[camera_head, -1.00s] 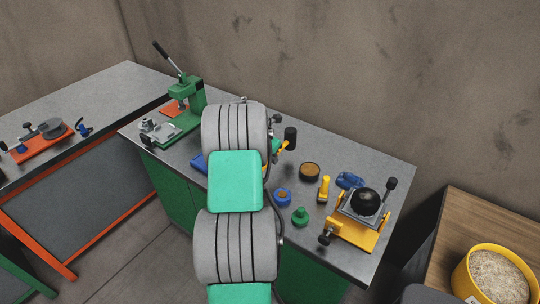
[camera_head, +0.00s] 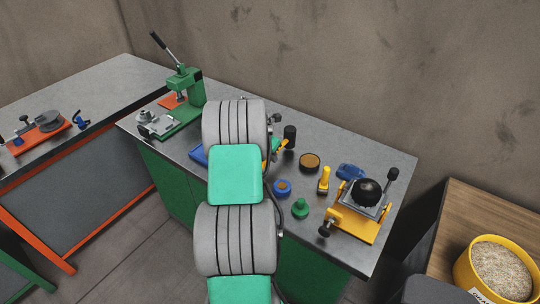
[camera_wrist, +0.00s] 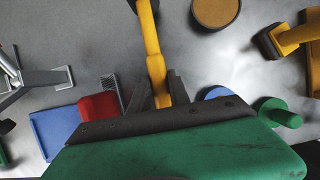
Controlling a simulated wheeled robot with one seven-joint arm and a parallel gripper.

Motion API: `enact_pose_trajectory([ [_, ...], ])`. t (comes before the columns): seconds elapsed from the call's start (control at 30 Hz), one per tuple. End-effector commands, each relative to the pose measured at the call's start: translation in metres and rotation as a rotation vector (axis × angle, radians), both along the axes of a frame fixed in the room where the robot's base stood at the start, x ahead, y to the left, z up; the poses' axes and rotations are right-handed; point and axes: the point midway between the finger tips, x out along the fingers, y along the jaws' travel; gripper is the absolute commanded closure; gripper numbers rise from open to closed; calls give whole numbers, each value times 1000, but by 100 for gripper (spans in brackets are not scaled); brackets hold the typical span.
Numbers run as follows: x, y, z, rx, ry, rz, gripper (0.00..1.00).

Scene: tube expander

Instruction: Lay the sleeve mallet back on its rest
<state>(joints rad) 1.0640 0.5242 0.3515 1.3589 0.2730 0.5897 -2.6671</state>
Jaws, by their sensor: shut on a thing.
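The sleeve mallet has a black head (camera_head: 290,132) and a yellow handle (camera_wrist: 152,45). In the head view it shows just right of my arm, above the grey bench, with most of the handle hidden. I cannot make out the mallet's rest for certain. A red block (camera_wrist: 98,106) lies beside a blue tray (camera_wrist: 56,132) at the left of the wrist view.
A yellow fixture (camera_head: 352,222) is at the bench's right end. A green press (camera_head: 186,85) stands at the back left.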

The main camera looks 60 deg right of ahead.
Motion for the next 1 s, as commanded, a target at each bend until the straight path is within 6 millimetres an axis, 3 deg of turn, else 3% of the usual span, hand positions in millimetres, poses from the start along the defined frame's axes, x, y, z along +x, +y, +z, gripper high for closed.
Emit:
enact_pose_trajectory([
  [1.0,1,-1,-14,-4,-2,0,100],
])
